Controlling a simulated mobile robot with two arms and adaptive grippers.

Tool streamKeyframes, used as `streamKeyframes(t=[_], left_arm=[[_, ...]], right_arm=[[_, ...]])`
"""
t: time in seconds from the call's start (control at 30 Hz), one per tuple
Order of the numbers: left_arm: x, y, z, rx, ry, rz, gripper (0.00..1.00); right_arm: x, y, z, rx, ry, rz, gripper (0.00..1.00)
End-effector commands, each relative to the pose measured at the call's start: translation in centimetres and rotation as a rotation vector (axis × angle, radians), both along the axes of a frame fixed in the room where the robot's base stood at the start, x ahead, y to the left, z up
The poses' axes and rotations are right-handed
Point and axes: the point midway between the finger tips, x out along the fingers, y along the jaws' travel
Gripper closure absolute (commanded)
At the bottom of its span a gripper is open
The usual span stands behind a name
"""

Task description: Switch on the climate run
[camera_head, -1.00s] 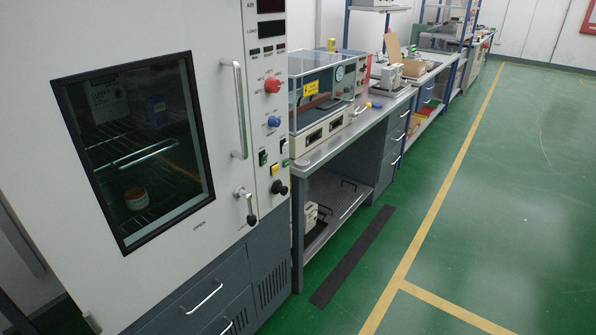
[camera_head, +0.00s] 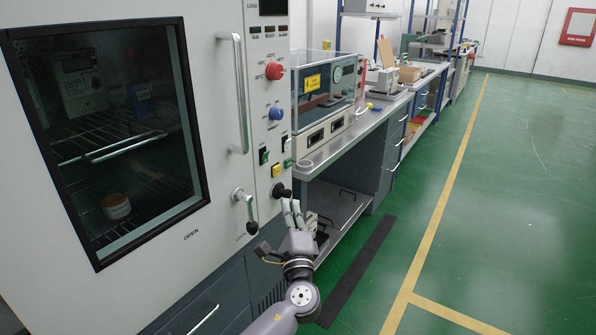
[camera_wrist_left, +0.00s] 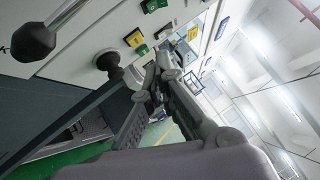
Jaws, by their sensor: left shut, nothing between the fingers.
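The climate chamber (camera_head: 215,200) is a large pale cabinet on the left with a dark-framed window. Its control strip holds a red knob (camera_head: 274,71), a blue knob (camera_head: 275,113), a green rocker switch (camera_head: 264,156), a second switch (camera_head: 287,144), a yellow button (camera_head: 276,171) and a black knob (camera_head: 281,190). My left gripper (camera_head: 292,205) is shut and empty, just right of and below the black knob; whether it touches cannot be told. In the left wrist view, my fingertips (camera_wrist_left: 157,76) are right of the black knob (camera_wrist_left: 108,61) and below the yellow button (camera_wrist_left: 134,37).
A lock lever with a black ball (camera_head: 252,228) and a long door handle (camera_head: 239,95) stick out left of the strip. A workbench (camera_head: 345,145) with a glass-covered instrument (camera_head: 326,85) stands to the right. The green floor (camera_head: 500,220) is clear.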

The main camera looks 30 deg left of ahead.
Motion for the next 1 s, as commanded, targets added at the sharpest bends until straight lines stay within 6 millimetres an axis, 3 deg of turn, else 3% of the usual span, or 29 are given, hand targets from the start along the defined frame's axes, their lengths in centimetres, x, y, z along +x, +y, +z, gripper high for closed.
streamKeyframes(t=[0.1, 0.53, 1.0], left_arm=[[-0.3, 0.0, 1.0, 0.016, -0.023, 0.011, 1.0], [0.4, 0.5, 1.3, 0.017, -0.022, 0.011, 1.0], [7.3, 5.9, 4.3, 0.016, -0.022, 0.012, 1.0]], right_arm=[[0.1, 0.0, 0.0, -0.001, -0.001, 0.0, 1.0], [0.0, 0.0, 0.0, 0.0, 0.0, 0.0, 1.0], [-1.2, -0.3, -1.1, -0.003, 0.01, 0.003, 1.0]])
